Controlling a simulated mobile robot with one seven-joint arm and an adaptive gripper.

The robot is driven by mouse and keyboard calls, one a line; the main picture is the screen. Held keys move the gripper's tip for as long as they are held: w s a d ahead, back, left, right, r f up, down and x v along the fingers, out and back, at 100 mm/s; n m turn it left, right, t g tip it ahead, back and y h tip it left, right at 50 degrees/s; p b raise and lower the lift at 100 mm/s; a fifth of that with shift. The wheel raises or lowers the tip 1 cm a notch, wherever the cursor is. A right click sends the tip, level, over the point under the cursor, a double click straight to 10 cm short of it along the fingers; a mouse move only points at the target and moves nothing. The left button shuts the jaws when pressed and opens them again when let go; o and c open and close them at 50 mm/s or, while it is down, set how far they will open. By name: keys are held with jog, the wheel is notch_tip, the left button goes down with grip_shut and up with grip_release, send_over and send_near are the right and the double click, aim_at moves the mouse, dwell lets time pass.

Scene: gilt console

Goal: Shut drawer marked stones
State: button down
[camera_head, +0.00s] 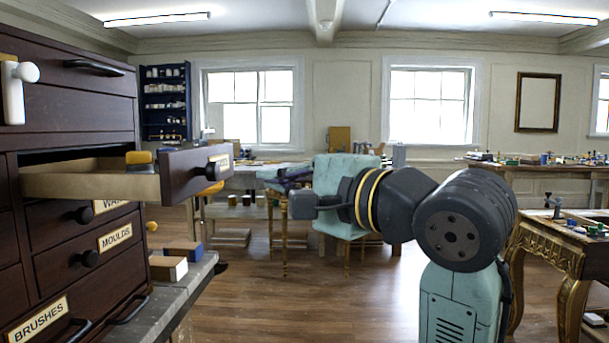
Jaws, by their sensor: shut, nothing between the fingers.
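A dark wooden cabinet (75,110) stands at the left. One drawer is pulled well out, its dark front (184,176) with a round black knob (216,168) facing right. The label (219,157) on that front is seen too edge-on to read. A yellow-topped object (139,158) shows above the drawer's pale side wall (90,187). My gripper (298,205) is shut and empty. It points left, to the right of the drawer front and slightly lower in the picture, with a visible gap between them.
Drawers below are labelled MOULDS (115,237) and BRUSHES (38,320), and one label is partly hidden; these look closed. A grey bench (185,292) with small blocks stands below the open drawer. A gilt-legged table (565,255) is at right. Wooden floor (300,305) lies open between.

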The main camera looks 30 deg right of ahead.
jog(key=shift+w+a+p, duration=0.55)
jog(key=shift+w+a, duration=1.35)
jog(key=shift+w, duration=0.1)
